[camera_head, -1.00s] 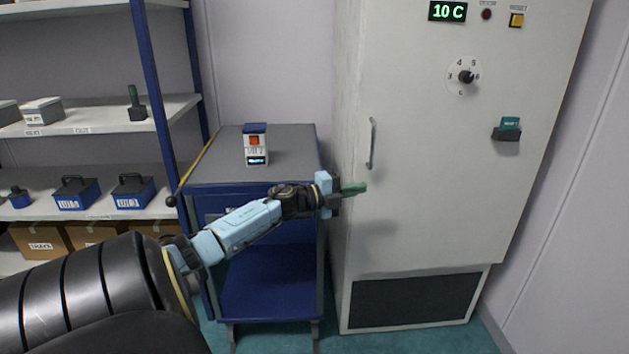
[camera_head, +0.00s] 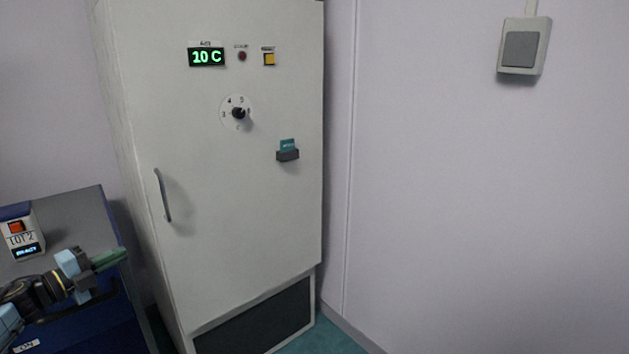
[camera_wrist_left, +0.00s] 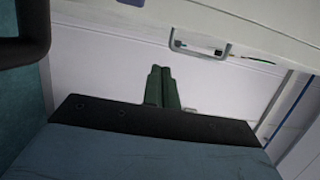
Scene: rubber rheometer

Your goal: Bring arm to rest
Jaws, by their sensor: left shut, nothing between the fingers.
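My left gripper (camera_head: 108,259) is at the lower left of the head view, in front of the blue cart (camera_head: 92,330) and left of the white cabinet. Its green fingers are together with nothing between them, and they also show in the left wrist view (camera_wrist_left: 161,88). The fingertips appear apart from the cabinet (camera_head: 240,210). My right gripper is in neither view.
The cabinet door is shut, with a handle (camera_head: 163,195), a dial (camera_head: 238,113), a green 10 C display (camera_head: 206,57) and a teal card in a holder (camera_head: 288,151). A LOT 2 device (camera_head: 22,232) stands on the cart. A wall switch (camera_head: 523,47) is at upper right.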

